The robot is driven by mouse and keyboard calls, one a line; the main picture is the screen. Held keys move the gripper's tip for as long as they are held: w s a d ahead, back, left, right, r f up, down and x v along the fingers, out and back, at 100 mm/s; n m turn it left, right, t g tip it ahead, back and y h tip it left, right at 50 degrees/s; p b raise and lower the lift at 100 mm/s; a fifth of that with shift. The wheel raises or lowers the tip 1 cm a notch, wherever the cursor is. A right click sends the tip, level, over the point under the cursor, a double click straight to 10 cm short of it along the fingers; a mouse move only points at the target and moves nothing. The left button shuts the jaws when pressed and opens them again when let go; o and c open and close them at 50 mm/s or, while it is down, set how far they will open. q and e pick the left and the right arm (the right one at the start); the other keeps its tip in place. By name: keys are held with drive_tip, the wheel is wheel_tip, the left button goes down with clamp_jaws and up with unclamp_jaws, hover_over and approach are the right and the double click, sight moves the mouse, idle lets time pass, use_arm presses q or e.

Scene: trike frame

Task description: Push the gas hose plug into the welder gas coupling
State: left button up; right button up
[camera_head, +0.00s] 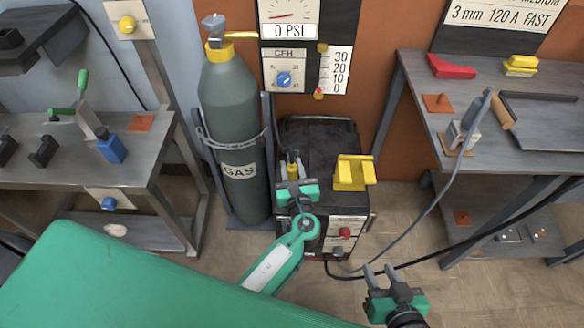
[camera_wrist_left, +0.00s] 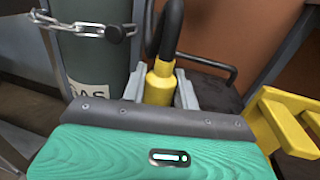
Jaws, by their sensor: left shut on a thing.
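The gas hose plug (camera_wrist_left: 160,84) is yellow, with a black hose rising from its top in the left wrist view. My left gripper (camera_head: 293,180) is shut on it, with a grey finger on either side. In the head view the plug (camera_head: 292,165) shows as a small yellow piece just beyond the gripper. The black welder (camera_head: 322,135) stands right of the gas cylinder, and the gripper is over its left part. I cannot make out the gas coupling; the gripper and plug cover that area. My right gripper (camera_head: 380,272) is low at the right, its fingers apart and empty.
A green gas cylinder (camera_head: 235,130) is chained just left of the welder. A yellow bracket (camera_head: 353,172) sits on the welder, right of my left gripper. The gauge panel (camera_head: 289,14) reads 0 PSI. A grey cable crosses to the right bench (camera_head: 480,115). A left bench (camera_head: 130,170) holds tools.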

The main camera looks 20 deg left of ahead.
sight(292, 178)
use_arm(q)
drive_tip(key=shift+r, duration=0.1)
use_arm(e)
drive_tip(key=shift+r, duration=0.25)
